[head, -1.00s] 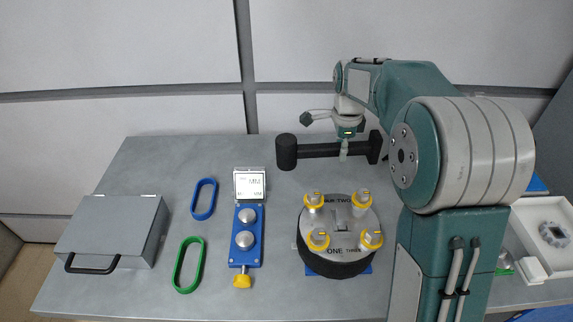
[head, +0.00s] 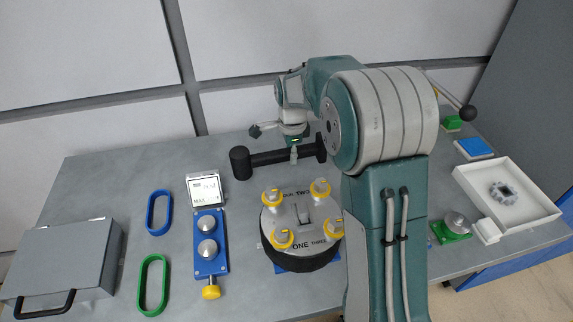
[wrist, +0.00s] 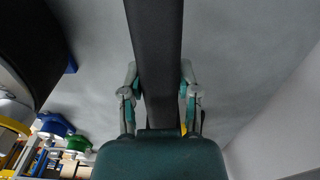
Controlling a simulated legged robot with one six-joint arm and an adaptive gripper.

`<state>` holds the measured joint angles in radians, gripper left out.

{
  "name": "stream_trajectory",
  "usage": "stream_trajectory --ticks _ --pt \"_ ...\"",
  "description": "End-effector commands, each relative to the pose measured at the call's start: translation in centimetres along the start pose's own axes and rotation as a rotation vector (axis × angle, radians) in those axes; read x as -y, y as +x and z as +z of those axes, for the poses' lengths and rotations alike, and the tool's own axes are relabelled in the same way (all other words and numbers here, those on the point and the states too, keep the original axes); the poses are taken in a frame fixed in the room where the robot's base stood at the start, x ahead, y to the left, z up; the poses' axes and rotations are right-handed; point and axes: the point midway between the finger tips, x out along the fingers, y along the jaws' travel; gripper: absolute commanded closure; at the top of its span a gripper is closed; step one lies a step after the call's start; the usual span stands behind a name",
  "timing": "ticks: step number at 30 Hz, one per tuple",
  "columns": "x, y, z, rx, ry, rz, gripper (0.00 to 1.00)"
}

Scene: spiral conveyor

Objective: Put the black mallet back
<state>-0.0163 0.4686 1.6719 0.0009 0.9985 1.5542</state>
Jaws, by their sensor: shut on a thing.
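The black mallet (head: 268,158) lies crosswise at the back of the table in the head view, behind the round device. Its thick head is at the left and a shorter black end shows at the right. My gripper (head: 294,155) comes down on the handle between these ends. In the wrist view the dark handle (wrist: 155,50) runs between the two fingers of my gripper (wrist: 159,75), which is shut on it. I cannot tell whether the mallet touches the table.
The round device (head: 303,212) with yellow-ringed knobs stands close in front of the mallet. A blue knob panel (head: 211,259), blue ring (head: 158,212), green ring (head: 152,284) and grey case (head: 70,262) are left. A white tray (head: 535,187) and green-based knob (head: 451,237) are right.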

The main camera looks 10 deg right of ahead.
Motion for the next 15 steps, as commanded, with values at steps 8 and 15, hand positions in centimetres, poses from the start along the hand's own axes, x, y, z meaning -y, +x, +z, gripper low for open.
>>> stream_trajectory --ticks 8,15 --pt "-0.1 3.7 0.1 -0.001 0.0 0.002 1.0" --pt "-0.1 3.8 0.1 -0.001 0.0 0.003 0.41"
